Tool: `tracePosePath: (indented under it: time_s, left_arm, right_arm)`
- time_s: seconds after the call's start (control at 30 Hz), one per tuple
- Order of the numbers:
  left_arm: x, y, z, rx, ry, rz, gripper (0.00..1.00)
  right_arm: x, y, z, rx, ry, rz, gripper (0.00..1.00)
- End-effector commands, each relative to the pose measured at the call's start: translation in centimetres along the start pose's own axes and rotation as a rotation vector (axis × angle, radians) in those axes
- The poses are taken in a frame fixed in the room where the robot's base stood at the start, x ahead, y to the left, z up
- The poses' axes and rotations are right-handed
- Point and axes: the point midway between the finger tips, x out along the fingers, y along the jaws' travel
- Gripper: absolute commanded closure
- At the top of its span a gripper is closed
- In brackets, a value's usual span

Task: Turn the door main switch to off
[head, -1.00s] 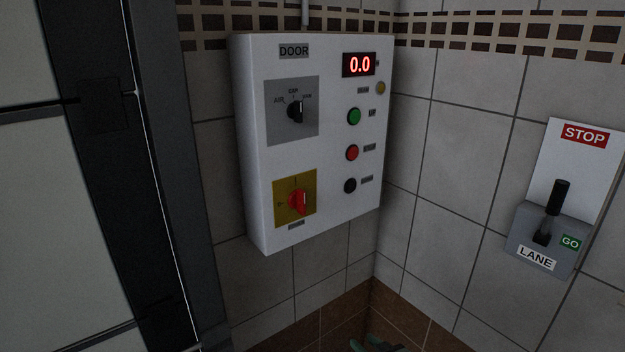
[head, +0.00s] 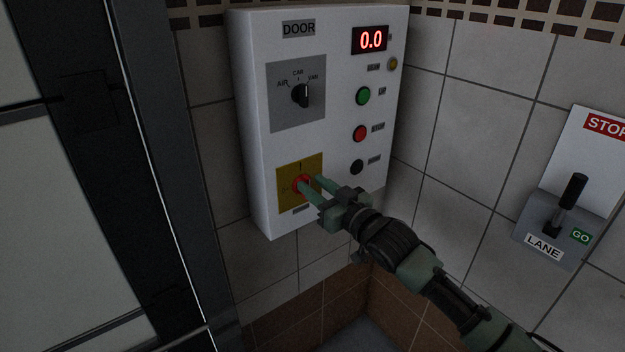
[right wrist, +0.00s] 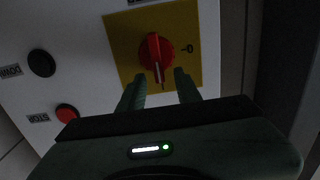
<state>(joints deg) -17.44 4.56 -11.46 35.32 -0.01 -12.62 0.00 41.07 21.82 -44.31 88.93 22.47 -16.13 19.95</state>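The door main switch is a red rotary knob (right wrist: 155,55) on a yellow plate (head: 287,196), low on the white DOOR box (head: 335,125). In the right wrist view, which is turned upside down, the knob's handle and white line point to the I mark; the O mark lies off to one side. My right gripper (head: 312,184) is at the knob with its fingers apart. In the right wrist view the fingertips (right wrist: 159,77) lie on either side of the handle's lower end; I cannot tell if they touch it. My left gripper is not in view.
Above the switch is a black AIR/CAR/VAN selector (head: 301,95). Green (head: 363,96), red (head: 360,133) and black (head: 357,167) buttons line the box's right side, close to my gripper. A STOP/GO lane lever (head: 572,190) is on the right wall.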

Motion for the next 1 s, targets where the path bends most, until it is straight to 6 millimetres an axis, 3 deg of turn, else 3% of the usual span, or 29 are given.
tracePosePath:
  time_s: [0.13,0.4,0.43,0.53,0.57,1.0]
  left_arm:
    - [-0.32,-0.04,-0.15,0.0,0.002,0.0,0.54]
    - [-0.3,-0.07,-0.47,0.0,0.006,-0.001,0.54]
    - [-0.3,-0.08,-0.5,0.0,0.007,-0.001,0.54]
    - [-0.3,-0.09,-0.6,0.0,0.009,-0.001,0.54]
    - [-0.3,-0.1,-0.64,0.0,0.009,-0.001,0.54]
    - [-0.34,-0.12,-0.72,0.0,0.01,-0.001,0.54]
  right_arm:
    - [1.1,-0.01,-0.05,-0.001,0.0,0.0,0.66]
    - [1.26,0.0,0.04,-0.001,0.0,0.0,0.66]
    - [1.26,0.0,0.04,-0.001,0.0,0.0,0.69]
    - [1.25,0.01,0.04,-0.001,0.0,0.0,0.97]
    - [1.24,0.01,0.04,-0.001,0.0,0.0,1.0]
    - [1.23,-0.13,0.05,-0.056,0.0,0.0,1.0]
